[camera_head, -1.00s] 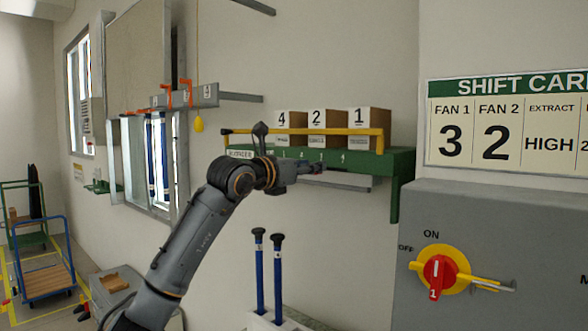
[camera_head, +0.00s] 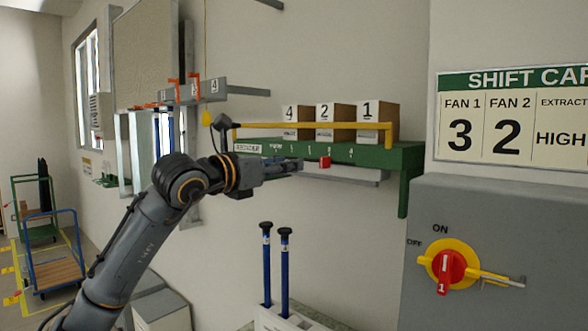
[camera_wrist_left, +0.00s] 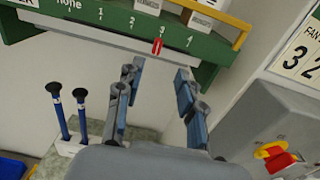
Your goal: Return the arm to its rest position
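My left gripper (camera_head: 284,168) is in front of the green shelf (camera_head: 405,160), at the end of my raised left arm. In the left wrist view its two fingers (camera_wrist_left: 157,88) are spread apart with nothing between them. A small red slider (camera_head: 325,161) on the shelf's front edge shows just beyond the fingertips. In the left wrist view the red slider (camera_wrist_left: 157,46) sits below the number 3, apart from the fingers. My right gripper is not in view.
Boxes marked 4 (camera_head: 291,115), 2 (camera_head: 326,118) and 1 (camera_head: 368,116) stand on the shelf behind a yellow rail (camera_head: 270,125). Two blue rods (camera_head: 285,265) stand upright below. A grey switch cabinet (camera_head: 520,230) is at right, carts (camera_head: 53,265) at far left.

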